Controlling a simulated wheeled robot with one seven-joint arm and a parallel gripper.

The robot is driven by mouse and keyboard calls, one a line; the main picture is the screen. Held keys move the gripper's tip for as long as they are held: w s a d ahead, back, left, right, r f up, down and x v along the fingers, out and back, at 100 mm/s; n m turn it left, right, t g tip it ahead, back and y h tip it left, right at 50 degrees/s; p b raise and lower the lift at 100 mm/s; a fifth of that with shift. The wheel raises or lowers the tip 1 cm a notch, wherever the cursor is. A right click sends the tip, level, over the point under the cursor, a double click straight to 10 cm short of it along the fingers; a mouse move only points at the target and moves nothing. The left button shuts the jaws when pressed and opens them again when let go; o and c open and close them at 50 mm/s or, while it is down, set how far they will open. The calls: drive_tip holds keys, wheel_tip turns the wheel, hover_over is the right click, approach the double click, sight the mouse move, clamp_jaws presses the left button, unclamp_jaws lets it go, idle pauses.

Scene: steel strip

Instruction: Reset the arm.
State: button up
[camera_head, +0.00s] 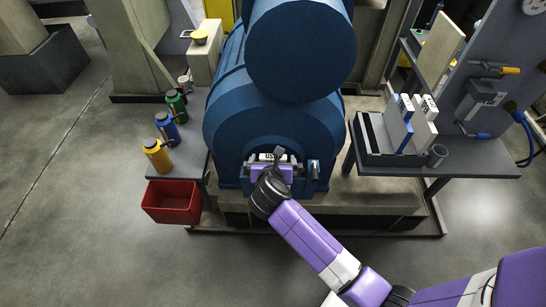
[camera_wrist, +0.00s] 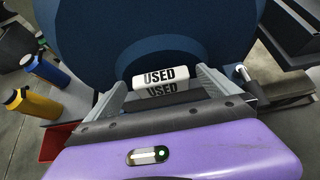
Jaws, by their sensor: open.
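My arm reaches up from the lower right of the head view to my gripper (camera_head: 271,168), at the front of a big blue machine (camera_head: 275,125). A white block marked "USED" (camera_wrist: 160,76) sits low against the machine's front; in the head view its white top (camera_head: 267,157) shows just past the gripper. In the wrist view my gripper (camera_wrist: 162,88) is open, one grey finger on each side of the block. I cannot tell whether the fingers touch it. A second "USED" marking shows just below the first, partly hidden by my gripper body.
On the left, a grey shelf (camera_head: 168,172) holds yellow, blue and green bottles (camera_head: 158,153), with a red bin (camera_head: 172,203) below.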

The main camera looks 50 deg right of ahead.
drive_tip(key=v, duration=0.4)
drive_tip(key=shift+s+a+r, duration=0.2)
drive_tip(key=shift+a, duration=0.1)
